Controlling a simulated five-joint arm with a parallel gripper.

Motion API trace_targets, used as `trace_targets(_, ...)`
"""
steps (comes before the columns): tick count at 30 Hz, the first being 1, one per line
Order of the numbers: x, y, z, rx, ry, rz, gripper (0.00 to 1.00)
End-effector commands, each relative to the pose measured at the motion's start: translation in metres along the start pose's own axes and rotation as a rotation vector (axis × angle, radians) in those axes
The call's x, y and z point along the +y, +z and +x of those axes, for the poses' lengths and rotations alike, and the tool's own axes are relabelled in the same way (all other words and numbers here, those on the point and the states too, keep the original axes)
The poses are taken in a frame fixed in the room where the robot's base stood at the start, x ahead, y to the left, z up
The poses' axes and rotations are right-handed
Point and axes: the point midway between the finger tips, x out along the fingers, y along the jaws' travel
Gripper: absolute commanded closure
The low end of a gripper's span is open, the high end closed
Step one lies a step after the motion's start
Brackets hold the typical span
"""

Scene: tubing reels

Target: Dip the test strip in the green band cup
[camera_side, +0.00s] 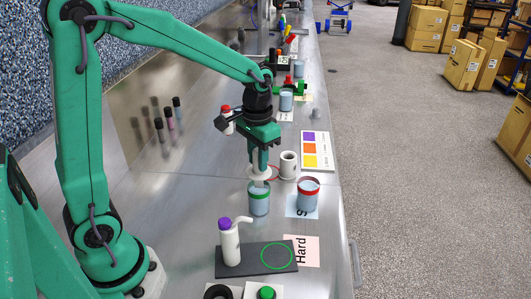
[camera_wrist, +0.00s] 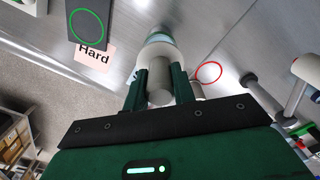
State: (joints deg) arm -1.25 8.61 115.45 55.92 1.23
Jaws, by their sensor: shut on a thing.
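My gripper (camera_side: 262,162) points down and is shut on the grey handle of the test strip's holder (camera_wrist: 160,88), which has a pale disc (camera_side: 259,173) below the fingers. The disc is directly above the green band cup (camera_side: 259,205). A short pale strip (camera_side: 259,183) shows under the disc at the cup's mouth; I cannot tell whether its end is in the liquid. The cup stands upright on the metal bench and holds bluish liquid. In the wrist view the cup (camera_wrist: 160,34) is mostly hidden behind the disc and fingers.
A red band cup (camera_side: 308,197) stands close on the right. Behind it are a white cylinder (camera_side: 289,165) and a colour chart (camera_side: 317,151). In front, a purple-capped bottle (camera_side: 230,245) stands on a dark plate (camera_side: 225,267) with a green ring, beside a "Hard" card (camera_side: 302,251).

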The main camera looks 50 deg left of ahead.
Motion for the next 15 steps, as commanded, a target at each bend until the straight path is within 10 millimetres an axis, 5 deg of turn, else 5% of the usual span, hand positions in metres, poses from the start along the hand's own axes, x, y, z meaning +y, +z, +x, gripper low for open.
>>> trace_targets(15,0.000,0.000,-0.026,0.001,0.000,0.000,0.96)
